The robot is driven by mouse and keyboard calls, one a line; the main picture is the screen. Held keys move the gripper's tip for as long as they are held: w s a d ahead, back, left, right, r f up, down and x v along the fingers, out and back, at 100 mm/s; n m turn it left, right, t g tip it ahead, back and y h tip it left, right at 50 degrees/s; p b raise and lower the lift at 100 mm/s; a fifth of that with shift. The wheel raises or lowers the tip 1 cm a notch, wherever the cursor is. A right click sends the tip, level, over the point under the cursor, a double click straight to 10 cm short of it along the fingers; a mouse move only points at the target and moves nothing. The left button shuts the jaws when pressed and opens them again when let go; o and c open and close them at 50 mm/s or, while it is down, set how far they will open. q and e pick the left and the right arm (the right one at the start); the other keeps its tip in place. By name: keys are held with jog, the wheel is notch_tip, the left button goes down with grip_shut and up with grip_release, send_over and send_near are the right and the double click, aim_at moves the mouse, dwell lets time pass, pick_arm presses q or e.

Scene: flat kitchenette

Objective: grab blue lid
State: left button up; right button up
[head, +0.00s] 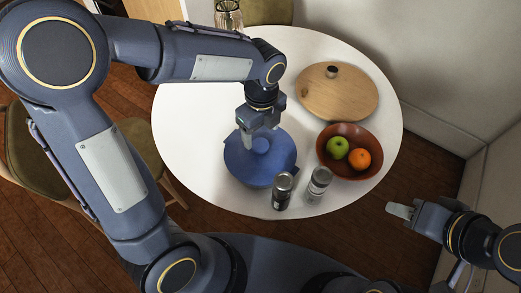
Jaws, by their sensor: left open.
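The blue lid (272,167) lies on the white round table, with a raised knob in its middle. Whether a pot is under it I cannot tell. My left gripper (258,140) points down at the lid's far side, close to the knob. It is open; whether its fingers touch the lid I cannot tell. My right gripper (401,211) is off the table's right front side, away from the lid. Its fingers are too small to tell open from shut.
On the white table (185,115) stand a dark shaker (282,192) and a grey shaker (318,184) just in front of the lid. A brown bowl (369,171) holds a green apple (338,147) and an orange (359,159). A wooden lid (345,98) lies behind. The table's left side is clear.

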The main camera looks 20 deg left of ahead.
aim_at(261, 145)
pick_arm(q)
notch_tip(261, 145, down, 6)
jog(key=shift+r, duration=0.1)
jog(key=shift+w, duration=0.1)
jog(key=c, duration=1.3)
